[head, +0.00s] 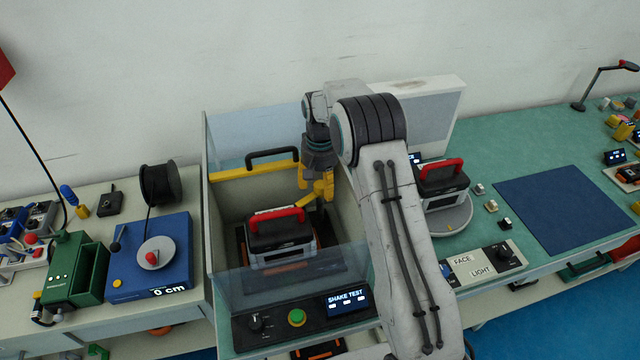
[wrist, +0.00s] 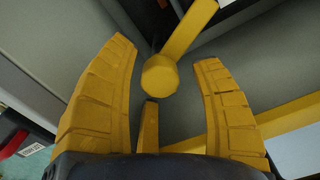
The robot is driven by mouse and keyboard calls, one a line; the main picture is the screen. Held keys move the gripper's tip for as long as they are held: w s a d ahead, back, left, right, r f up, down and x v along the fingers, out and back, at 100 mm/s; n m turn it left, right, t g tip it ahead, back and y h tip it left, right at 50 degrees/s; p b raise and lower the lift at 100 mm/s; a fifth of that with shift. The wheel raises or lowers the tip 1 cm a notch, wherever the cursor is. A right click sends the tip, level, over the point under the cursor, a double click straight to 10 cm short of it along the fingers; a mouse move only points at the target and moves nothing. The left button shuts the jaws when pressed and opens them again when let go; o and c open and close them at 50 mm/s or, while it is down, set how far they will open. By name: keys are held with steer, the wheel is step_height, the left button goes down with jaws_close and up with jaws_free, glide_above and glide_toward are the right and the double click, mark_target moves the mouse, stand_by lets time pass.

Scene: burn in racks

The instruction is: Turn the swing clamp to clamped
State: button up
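The swing clamp (wrist: 187,34) shows in the wrist view as a yellow bar with a round yellow end, running up and to the right from between my fingers. In the head view a short yellow bar, likely the clamp (head: 308,203), is just below my gripper (head: 316,187), right of the boxed device (head: 280,240) with a red handle. My gripper, also in the wrist view (wrist: 166,56), is open. Its two yellow fingers lie on either side of the round end, with gaps on both sides. Nothing is gripped. I cannot tell the clamp's height relative to the fingertips.
The device sits inside a shake-test bay with clear panels (head: 285,285) and a yellow rail (head: 235,173) with a black handle. A front panel (head: 300,318) has a green button and a display. A second red-handled device (head: 442,183) stands on a round plate at right.

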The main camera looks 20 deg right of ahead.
mark_target(320, 184)
jaws_close()
steer(key=shift+f+m+b, duration=0.1)
steer(key=shift+m+b, duration=0.3)
steer(key=shift+m, duration=0.5)
steer(key=shift+o, duration=0.2)
jaws_free()
step_height(320, 184, up, 12)
stand_by(0.7)
stand_by(0.5)
